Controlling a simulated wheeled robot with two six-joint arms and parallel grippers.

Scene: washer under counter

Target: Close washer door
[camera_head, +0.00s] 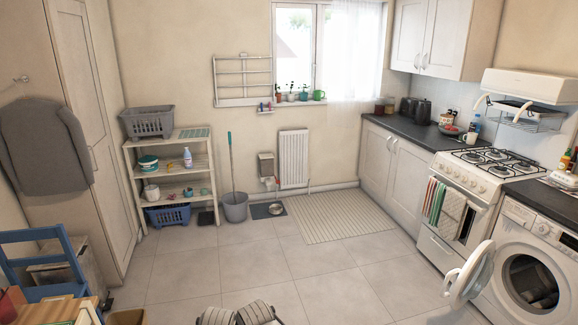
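The white washer (557,259) stands under the dark counter at the right edge. Its round door (470,274) is swung wide open to the left, standing out from the front with its rim and glass showing. The drum opening (530,280) is uncovered, and dark items seem to lie inside.
A white stove (458,205) with towels on its front stands left of the washer. The tiled floor (330,285) before both is clear. A blue chair (45,265) and a wooden piece stand at lower left. A shelf, bucket and striped rug are farther back.

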